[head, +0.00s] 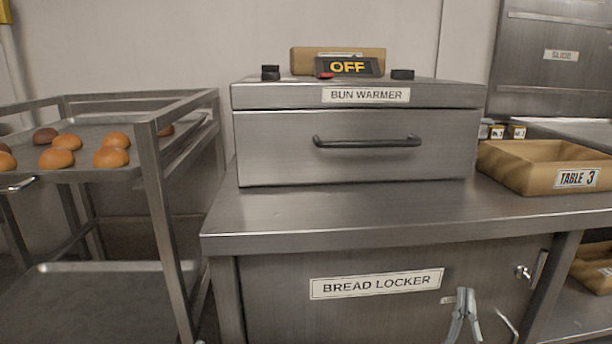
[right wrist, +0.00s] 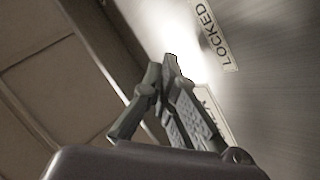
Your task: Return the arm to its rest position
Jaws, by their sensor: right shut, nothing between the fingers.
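My right gripper (head: 463,314) shows at the bottom of the head view, in front of the bread locker door (head: 375,310). Its fingers are shut with nothing between them. In the right wrist view the gripper (right wrist: 172,68) points up beside a metal surface with a label reading "LOCKED" (right wrist: 216,40). I cannot tell whether the fingers touch that surface. My left gripper is not in view.
The bun warmer (head: 357,148) has its drawer closed and a sign reading "OFF" (head: 348,67) on top. A wooden "TABLE 3" crate (head: 519,176) stands right on the steel counter (head: 340,215). A metal rack (head: 150,150) with several buns stands left.

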